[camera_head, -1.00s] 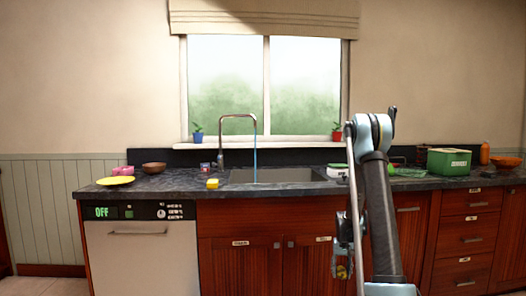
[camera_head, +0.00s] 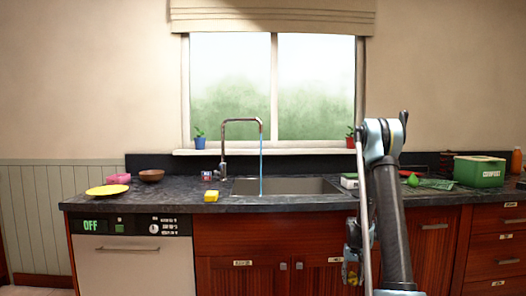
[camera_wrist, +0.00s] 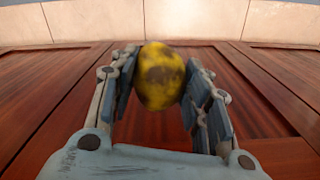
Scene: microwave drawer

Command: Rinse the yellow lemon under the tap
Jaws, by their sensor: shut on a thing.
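The yellow lemon (camera_wrist: 160,76) has dark brown smudges on it. My gripper (camera_wrist: 160,85) is shut on it, one finger on each side, in the wrist view. In the head view my gripper (camera_head: 352,268) hangs low in front of the cabinet doors, below the counter edge, and my arm partly hides it. The tap (camera_head: 224,150) arches over the sink (camera_head: 300,186), and a blue stream of water (camera_head: 261,165) runs down from its spout. The lemon is apart from the water, lower and to the right.
On the counter (camera_head: 320,203) left of the sink are a yellow sponge (camera_head: 211,196), a yellow plate (camera_head: 107,190), a brown bowl (camera_head: 151,175) and a pink item (camera_head: 117,178). A green compost box (camera_head: 479,171) stands right. A dishwasher (camera_head: 130,262) reads OFF.

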